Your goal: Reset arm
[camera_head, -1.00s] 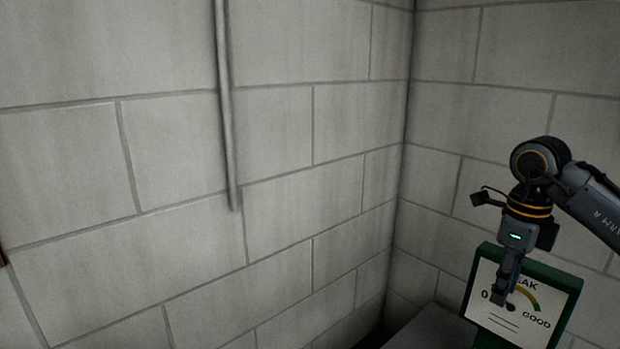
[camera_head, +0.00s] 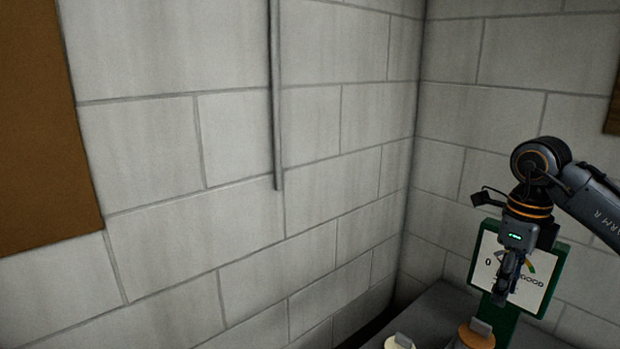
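My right arm comes in from the right edge of the head view, bent at a dark joint with orange rings. My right gripper (camera_head: 503,291) hangs fingers down in front of a green-framed gauge board (camera_head: 487,262) and hides part of its dial. The fingers look close together, but I see them edge-on and cannot tell if they are open or shut. I see nothing held in them. My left arm and gripper are not in view.
A grey bench top (camera_head: 433,318) fills the bottom right corner. On it stand an orange-topped item (camera_head: 476,337) and a cream-topped item (camera_head: 399,342), both cut off. A brown board (camera_head: 40,130) and a pipe (camera_head: 275,100) are on the block wall.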

